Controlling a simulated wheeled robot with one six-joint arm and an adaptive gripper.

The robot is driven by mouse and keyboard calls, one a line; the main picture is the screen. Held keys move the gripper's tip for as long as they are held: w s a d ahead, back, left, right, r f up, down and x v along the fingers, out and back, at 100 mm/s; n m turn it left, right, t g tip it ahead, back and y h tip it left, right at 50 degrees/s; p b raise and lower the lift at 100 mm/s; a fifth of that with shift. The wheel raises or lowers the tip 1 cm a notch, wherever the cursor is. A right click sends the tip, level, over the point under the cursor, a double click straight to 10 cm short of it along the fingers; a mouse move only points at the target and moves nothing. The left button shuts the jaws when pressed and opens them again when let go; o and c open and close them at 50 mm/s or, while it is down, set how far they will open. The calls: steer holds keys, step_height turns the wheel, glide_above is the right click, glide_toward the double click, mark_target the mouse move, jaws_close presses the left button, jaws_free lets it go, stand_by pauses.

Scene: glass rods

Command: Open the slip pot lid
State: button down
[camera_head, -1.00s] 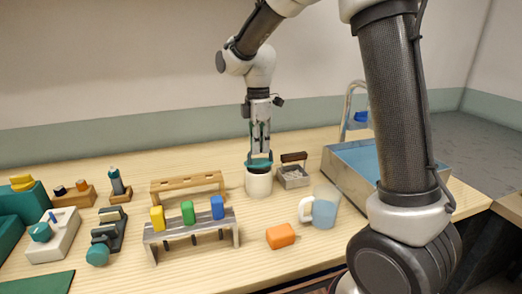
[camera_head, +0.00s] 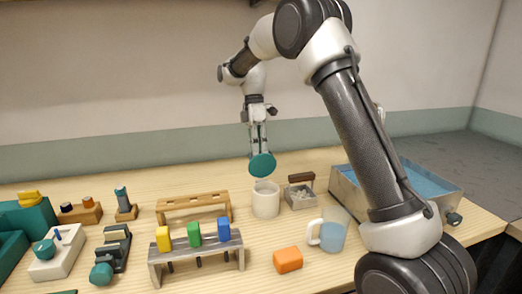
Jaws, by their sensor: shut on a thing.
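The slip pot (camera_head: 265,201) is a white cylinder standing upright near the middle of the table. Its top is open. The teal round lid (camera_head: 262,166) is off the pot, tilted so that its flat face shows, just above the pot's rim. My gripper (camera_head: 259,151) points down and is shut on the lid from above. The lid hides the fingertips in part.
A rack with yellow, green and blue blocks (camera_head: 195,247) and a wooden rack (camera_head: 193,205) stand left of the pot. A small metal caddy (camera_head: 299,193) is close on its right. A glass mug (camera_head: 330,231) and an orange block (camera_head: 288,260) stand in front. A metal basin (camera_head: 429,188) is at right.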

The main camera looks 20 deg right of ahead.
steer(key=shift+w+f+g, duration=0.65)
steer(key=shift+w+g, duration=0.1)
steer(key=shift+w, duration=0.2)
steer(key=shift+w+f+g, duration=0.6)
steer(key=shift+w+g, duration=0.15)
steer(key=shift+w, duration=0.15)
steer(key=shift+w+d, duration=0.1)
steer(key=c, duration=1.5)
jaws_free()
steer(key=shift+w+f, duration=0.1)
steer(key=shift+f, duration=0.05)
